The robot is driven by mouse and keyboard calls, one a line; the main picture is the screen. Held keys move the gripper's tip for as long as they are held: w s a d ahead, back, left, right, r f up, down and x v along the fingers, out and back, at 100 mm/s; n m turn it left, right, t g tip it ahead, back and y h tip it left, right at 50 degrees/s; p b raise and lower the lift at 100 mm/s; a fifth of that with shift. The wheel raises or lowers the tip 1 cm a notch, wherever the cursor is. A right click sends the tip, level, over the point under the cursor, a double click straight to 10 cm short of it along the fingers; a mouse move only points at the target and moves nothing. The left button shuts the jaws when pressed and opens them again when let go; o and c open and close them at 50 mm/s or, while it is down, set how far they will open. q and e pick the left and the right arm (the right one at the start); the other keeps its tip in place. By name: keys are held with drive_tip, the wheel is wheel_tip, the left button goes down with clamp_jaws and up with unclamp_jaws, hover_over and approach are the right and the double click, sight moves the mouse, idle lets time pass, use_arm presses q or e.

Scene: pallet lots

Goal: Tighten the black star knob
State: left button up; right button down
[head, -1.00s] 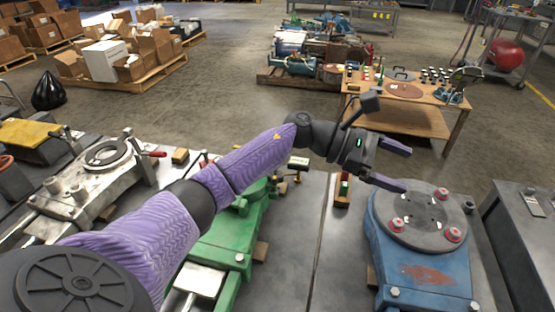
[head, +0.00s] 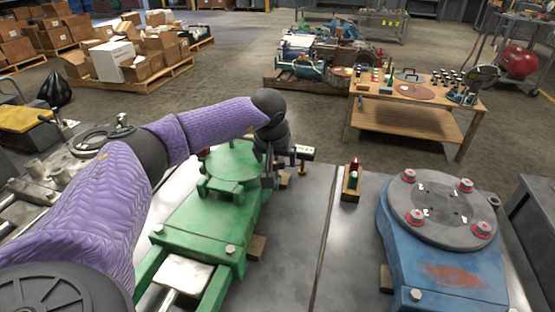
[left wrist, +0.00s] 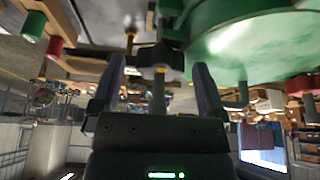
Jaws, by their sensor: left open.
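My left gripper (head: 279,165) is at the far right side of the green machine fixture (head: 195,225), with its arm reaching across from the left. In the left wrist view the gripper (left wrist: 158,82) is open, its two dark purple fingers apart. A dark knob-like part (left wrist: 156,56), which looks like the black star knob, shows between or just beyond the fingertips, with a brass-coloured stem by it. I cannot tell whether the fingers touch it. In the head view my gripper and wrist hide the knob. The green fixture's round plate (left wrist: 255,40) is close beside the right finger.
A blue fixture (head: 440,270) with a round grey plate and red-ringed studs stands to the right. A small wooden holder (head: 350,190) with a red and a green piece sits between them on the grey table (head: 310,240). A wooden workbench (head: 415,95) stands behind.

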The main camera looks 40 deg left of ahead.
use_arm(q)
drive_tip(key=shift+r, duration=0.1)
drive_tip(key=shift+c, duration=0.3)
use_arm(e)
drive_tip(key=shift+a, duration=0.2)
use_arm(q)
drive_tip(key=shift+c, duration=1.3)
drive_tip(key=c, duration=0.9)
drive_tip(key=shift+s+r+m+h+p, duration=0.15)
drive_tip(key=shift+m+h+p, duration=0.15)
drive_tip(key=shift+m+p, duration=0.2)
clamp_jaws()
drive_tip(key=o, duration=1.2)
unclamp_jaws()
use_arm(e)
drive_tip(key=shift+w+d+r, duration=0.2)
drive_tip(key=shift+r, duration=0.25)
drive_tip(key=shift+a, duration=0.1)
